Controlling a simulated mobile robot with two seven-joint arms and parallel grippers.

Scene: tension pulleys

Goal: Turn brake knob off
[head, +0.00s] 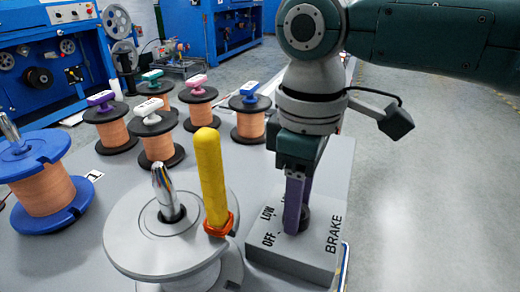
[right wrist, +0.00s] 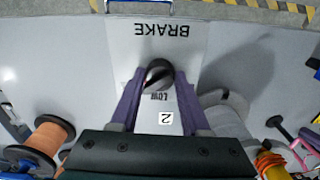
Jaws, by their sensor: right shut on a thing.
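The dark brake knob (head: 305,218) stands on top of the grey brake box (head: 290,262), which is marked BRAKE, LOW and OFF. My right gripper (head: 297,222) comes down from above with its purple fingers shut on the knob. In the right wrist view the knob (right wrist: 158,72) sits between the two fingertips, close to the word LOW. The fingers and knob hide part of the dial markings in the head view, and I cannot tell exactly which mark the knob points to. My left gripper is not in view.
A large grey spool (head: 135,245) with a metal spindle and an upright yellow rod (head: 211,175) stands just left of the box. A blue-flanged copper spool (head: 45,190) and several smaller copper spools stand farther left and back. Open floor (head: 430,200) lies to the right.

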